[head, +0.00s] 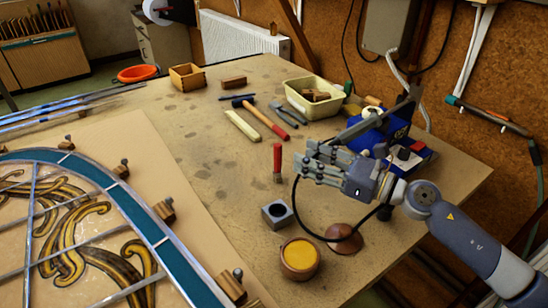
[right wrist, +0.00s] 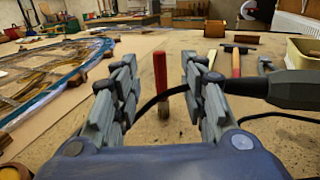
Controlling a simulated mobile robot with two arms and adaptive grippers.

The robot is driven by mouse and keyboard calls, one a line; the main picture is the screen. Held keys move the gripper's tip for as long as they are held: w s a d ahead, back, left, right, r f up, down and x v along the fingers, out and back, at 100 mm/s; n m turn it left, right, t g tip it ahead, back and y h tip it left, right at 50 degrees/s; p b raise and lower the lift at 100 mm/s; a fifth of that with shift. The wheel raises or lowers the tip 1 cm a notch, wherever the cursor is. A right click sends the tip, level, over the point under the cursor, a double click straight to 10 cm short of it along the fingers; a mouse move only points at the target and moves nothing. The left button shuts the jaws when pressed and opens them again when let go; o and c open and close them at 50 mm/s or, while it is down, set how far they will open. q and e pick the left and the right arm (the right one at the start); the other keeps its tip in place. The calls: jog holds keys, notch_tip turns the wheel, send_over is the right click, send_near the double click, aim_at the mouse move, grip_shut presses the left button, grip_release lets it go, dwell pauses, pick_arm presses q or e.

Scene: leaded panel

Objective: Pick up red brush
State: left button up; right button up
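The red brush (head: 277,158) stands upright on the table, its red handle up and its darker end down. It also shows upright in the right wrist view (right wrist: 160,72), between and beyond my fingers. My right gripper (head: 305,163) is open and empty, just to the right of the brush in the head view. In the right wrist view its two fingers (right wrist: 158,85) are spread wide on either side of the brush, apart from it. A black cable passes near the fingers. My left gripper is in neither view.
A grey metal block (head: 277,214) and a bowl of yellow material (head: 300,258) stand in front of the brush. A hammer (head: 265,120) and pliers lie behind it. The leaded panel (head: 70,230) fills the left. A blue device (head: 375,132) stands at right.

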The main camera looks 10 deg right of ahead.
aim_at(281, 149)
jog(key=p+x, duration=0.2)
jog(key=x, duration=0.3)
jog(key=shift+w+a+r, duration=0.1)
jog(key=shift+a+r, duration=0.1)
jog(key=x, duration=0.1)
jog(key=p+x, duration=0.1)
jog(key=x, duration=0.1)
jog(key=shift+w+a+f, duration=0.1)
jog(key=shift+w+f, duration=0.05)
jog(key=shift+f, duration=0.15)
jog(key=shift+a, duration=0.1)
jog(key=c, duration=0.8)
jog(key=shift+f, duration=0.1)
grip_shut()
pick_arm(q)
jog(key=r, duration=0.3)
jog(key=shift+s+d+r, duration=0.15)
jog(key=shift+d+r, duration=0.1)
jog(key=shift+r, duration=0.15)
